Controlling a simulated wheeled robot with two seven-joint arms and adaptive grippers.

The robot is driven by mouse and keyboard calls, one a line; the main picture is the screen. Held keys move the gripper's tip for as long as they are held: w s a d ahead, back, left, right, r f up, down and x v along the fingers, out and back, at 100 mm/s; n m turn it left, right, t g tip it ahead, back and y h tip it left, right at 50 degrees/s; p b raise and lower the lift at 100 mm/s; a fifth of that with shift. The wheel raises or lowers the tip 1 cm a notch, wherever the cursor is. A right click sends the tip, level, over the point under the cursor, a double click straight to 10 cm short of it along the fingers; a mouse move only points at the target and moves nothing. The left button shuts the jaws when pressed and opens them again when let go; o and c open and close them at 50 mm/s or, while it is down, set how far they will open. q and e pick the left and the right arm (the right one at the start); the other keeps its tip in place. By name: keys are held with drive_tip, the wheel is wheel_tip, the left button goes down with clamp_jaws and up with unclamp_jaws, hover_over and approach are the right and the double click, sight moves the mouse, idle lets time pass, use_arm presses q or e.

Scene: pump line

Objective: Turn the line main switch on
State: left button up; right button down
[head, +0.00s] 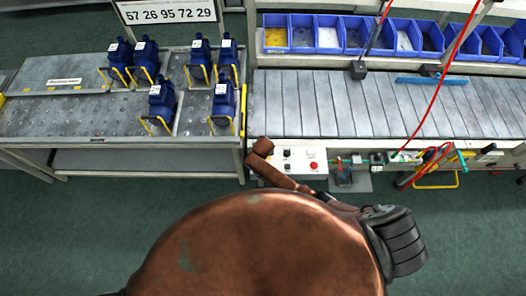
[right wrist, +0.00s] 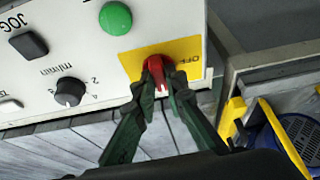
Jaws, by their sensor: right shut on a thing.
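The line main switch (right wrist: 184,50) is a red rotary handle on a yellow plate (right wrist: 128,62) at the panel edge in the right wrist view. Part of the lettering, "OFF", shows on the plate. My right gripper (right wrist: 161,77) is shut on the red handle, its two dark green fingers either side of it. The fingers hide part of the handle, and I cannot tell its exact setting. In the head view the control box (head: 298,170) stands at the conveyor's front edge; a copper arm part of mine covers its left end. My left gripper is not in view.
The panel also carries a green button (right wrist: 115,18), a black knob (right wrist: 69,91) and a JOG button (right wrist: 29,44). Several blue pumps (head: 161,97) stand on the bench at left.

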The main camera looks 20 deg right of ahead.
drive_tip(key=shift+w+r+m, duration=0.1)
drive_tip(key=shift+m, duration=0.2)
drive_tip(key=c, duration=2)
unclamp_jaws()
drive_tip(key=shift+o, duration=0.2)
drive_tip(key=v, duration=1.2)
drive_tip(key=shift+a, duration=0.15)
